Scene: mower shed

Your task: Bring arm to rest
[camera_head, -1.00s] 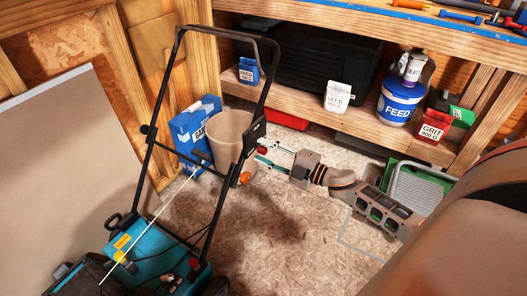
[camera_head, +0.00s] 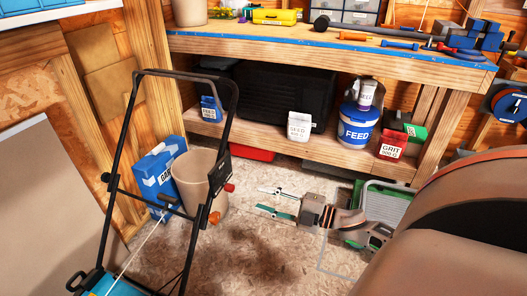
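My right gripper (camera_head: 258,199) is in the middle of the view, reaching left from the arm on the right. Its two slim fingers, with green on the nearer one, are apart, and nothing shows between them. It is above the floor, to the right of the mower's handle and the beige bin. My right arm (camera_head: 350,222) runs back to the right, with a large brown link filling the lower right corner. My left gripper is not in view.
The mower handle (camera_head: 133,130) stands at left, with a beige bin (camera_head: 190,180) and blue box (camera_head: 157,172) behind it. Floor below my gripper is clear.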

